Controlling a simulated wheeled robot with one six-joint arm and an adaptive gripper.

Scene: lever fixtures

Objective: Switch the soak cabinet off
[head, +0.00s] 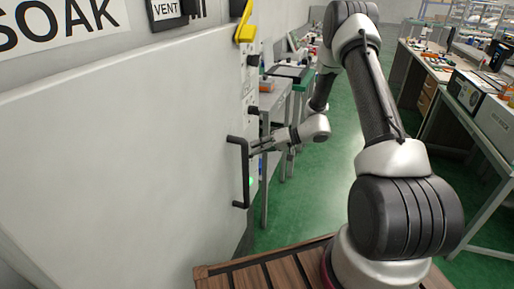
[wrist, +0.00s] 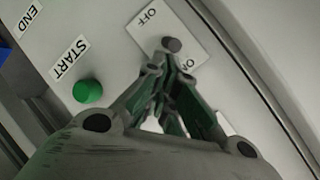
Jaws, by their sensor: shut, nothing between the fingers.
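The soak cabinet (head: 120,150) fills the left of the head view, under a "SOAK" sign (head: 60,25). In the wrist view a white plate (wrist: 142,35) on the panel carries the words OFF and ON. A grey round-ended switch (wrist: 172,44) stands on it between the two words. I cannot tell which way it leans. My gripper (wrist: 170,68) is shut and empty, its fingertips right by the switch on the ON side, partly covering that word. I cannot tell if they touch it. In the head view my gripper (head: 254,147) is beside the cabinet's edge, partly behind the door handle.
A green START button (wrist: 88,91) and an END label (wrist: 28,17) are on the same panel. A black door handle (head: 240,172) sticks out near the gripper. A yellow lever (head: 244,22) is above. Benches (head: 485,130) stand right, with green floor between.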

